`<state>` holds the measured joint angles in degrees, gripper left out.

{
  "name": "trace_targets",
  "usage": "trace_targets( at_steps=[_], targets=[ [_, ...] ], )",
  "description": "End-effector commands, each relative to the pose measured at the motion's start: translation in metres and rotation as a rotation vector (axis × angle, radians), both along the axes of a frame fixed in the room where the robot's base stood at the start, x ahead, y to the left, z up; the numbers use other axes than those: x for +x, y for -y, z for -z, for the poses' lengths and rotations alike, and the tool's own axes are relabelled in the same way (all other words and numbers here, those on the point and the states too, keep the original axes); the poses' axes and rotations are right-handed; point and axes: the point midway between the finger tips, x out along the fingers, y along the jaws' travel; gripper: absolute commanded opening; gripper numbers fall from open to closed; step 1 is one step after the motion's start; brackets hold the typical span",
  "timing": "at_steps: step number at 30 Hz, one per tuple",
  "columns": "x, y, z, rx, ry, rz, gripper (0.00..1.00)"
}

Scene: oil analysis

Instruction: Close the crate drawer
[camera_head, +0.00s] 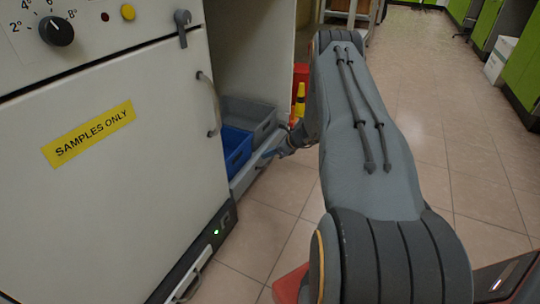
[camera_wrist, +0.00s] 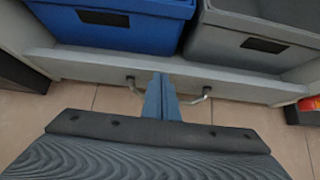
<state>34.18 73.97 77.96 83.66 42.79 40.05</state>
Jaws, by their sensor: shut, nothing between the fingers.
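The crate drawer (camera_head: 243,180) is a low grey tray at floor level, right of the white fridge. Its front panel (camera_wrist: 85,65) runs across the wrist view. A blue crate (camera_head: 237,150) and a grey crate (camera_head: 250,113) sit in it; both also show in the wrist view, blue crate (camera_wrist: 130,30) on the left and grey crate (camera_wrist: 235,48) on the right. A bar handle (camera_wrist: 205,93) is on the front panel. My gripper (camera_wrist: 161,78) is shut and empty, its fingers over the middle of the handle and hiding it. I cannot tell whether they touch the panel.
The white fridge (camera_head: 120,160) with a yellow label stands at left. A yellow cone-shaped object (camera_head: 300,100) and a red object (camera_head: 300,75) are beyond the drawer. Tiled floor (camera_head: 450,150) is clear at right, with green cabinets (camera_head: 520,60) farther off.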

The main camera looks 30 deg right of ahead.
Motion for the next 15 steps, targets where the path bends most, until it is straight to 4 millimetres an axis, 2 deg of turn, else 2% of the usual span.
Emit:
trace_targets(
  at_steps=[1,8,11,15],
  targets=[
    [0.007,-0.004,-0.003,-0.002,0.008,-0.003,0.00],
    [0.009,-0.007,-0.004,-0.002,0.012,-0.006,0.00],
    [0.006,-0.005,-0.004,-0.002,0.011,-0.008,0.00],
    [-0.008,0.008,-0.004,-0.001,0.008,-0.005,0.00]
  ],
)
